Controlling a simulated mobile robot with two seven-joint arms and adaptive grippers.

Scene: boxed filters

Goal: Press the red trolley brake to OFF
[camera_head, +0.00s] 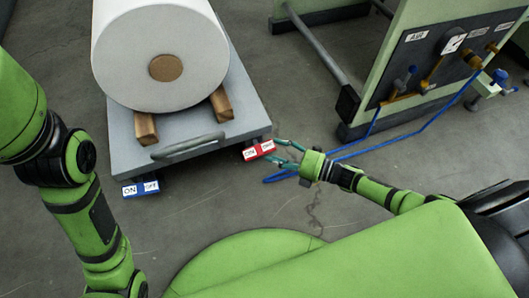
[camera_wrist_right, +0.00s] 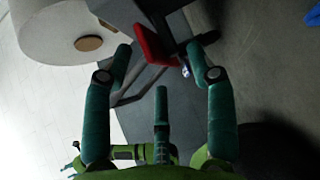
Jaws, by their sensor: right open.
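The red brake pedal (camera_head: 258,150) sits at the front right corner of the grey trolley (camera_head: 120,130); white ON and OFF labels show on it. In the right wrist view the red pedal (camera_wrist_right: 153,46) lies just beyond and between the fingertips. My right gripper (camera_head: 287,153) is open and empty, its teal fingers close by the pedal's right end; whether they touch it I cannot tell. In the right wrist view the spread fingers (camera_wrist_right: 160,60) show too. My left arm comes in at the left, but its gripper is out of view.
A blue ON/OFF pedal (camera_head: 141,189) is at the trolley's front left corner. A large white roll (camera_head: 160,50) rests on wooden chocks (camera_head: 146,128). A green machine with an air panel (camera_head: 425,60) stands at the right, and a blue hose (camera_head: 400,137) lies on the floor.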

